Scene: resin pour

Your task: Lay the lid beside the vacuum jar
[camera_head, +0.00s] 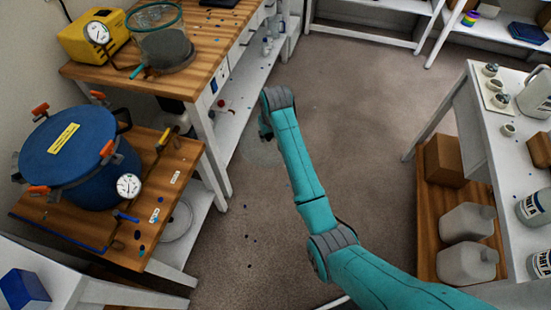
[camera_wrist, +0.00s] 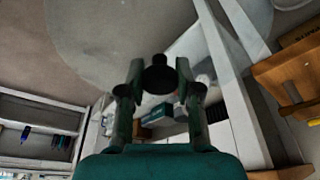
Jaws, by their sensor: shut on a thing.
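The vacuum jar (camera_head: 162,48) is a clear glass vessel with a teal rim on the wooden bench at the upper left; its top is open. My gripper (camera_wrist: 157,78) is shut on the dark knob of the lid (camera_wrist: 105,42), a clear round disc filling the upper left of the wrist view. In the head view the lid (camera_head: 262,152) is only a faint disc beside my arm's end, held over the open floor, right of the bench and apart from the jar. My gripper's fingers are mostly hidden by my arm there.
A yellow pump with a gauge (camera_head: 92,38) stands left of the jar. The bench top (camera_head: 110,77) has bare wood in front of them. A blue pressure pot (camera_head: 80,160) stands on a lower table.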

